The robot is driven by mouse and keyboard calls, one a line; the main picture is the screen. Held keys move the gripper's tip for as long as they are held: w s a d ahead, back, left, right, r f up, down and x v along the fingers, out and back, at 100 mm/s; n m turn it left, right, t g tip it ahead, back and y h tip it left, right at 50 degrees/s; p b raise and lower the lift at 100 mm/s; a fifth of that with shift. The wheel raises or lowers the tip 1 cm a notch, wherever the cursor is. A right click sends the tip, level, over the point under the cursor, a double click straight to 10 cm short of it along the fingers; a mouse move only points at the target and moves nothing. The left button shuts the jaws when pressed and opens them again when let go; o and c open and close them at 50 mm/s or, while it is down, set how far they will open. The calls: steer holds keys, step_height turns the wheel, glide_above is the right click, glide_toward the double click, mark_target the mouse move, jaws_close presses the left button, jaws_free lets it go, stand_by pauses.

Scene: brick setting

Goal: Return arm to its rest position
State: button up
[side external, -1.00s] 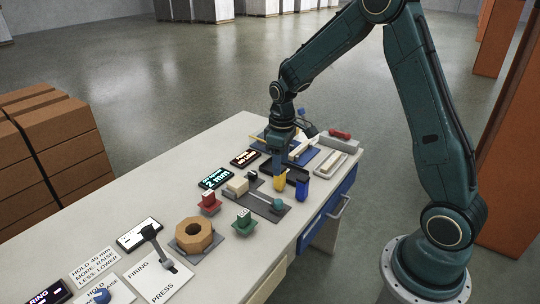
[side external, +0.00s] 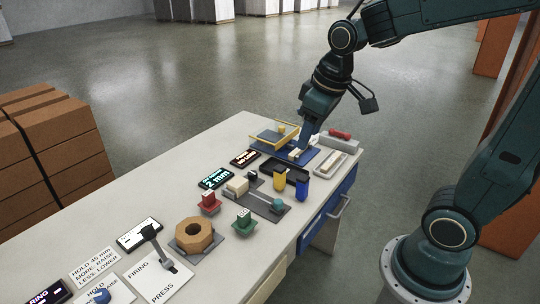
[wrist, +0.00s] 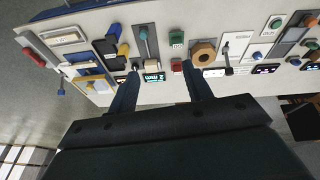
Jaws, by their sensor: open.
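My gripper (side external: 306,140) hangs at the far end of the bench, tilted, with its fingers in front of the blue board (side external: 268,149) in the side view. I cannot tell the height of the fingertips above the bench from this view. In the wrist view my gripper (wrist: 160,68) is open, with its two dark fingers spread apart and nothing between them. The bench top and its fixtures show beyond the fingers.
The white bench (side external: 130,212) carries a black tray (side external: 268,172), yellow and blue blocks, a wooden octagonal ring (side external: 194,235), a lever and several displays. A blue drawer (side external: 322,226) is on its side.

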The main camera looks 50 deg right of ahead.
steer(key=s+a+r+m+t, duration=0.1)
steer(key=s+a+r+t, duration=0.1)
steer(key=s, duration=0.9)
steer(key=shift+s+a+r, duration=0.35)
steer(key=shift+s+a, duration=0.05)
steer(key=shift+a, duration=0.15)
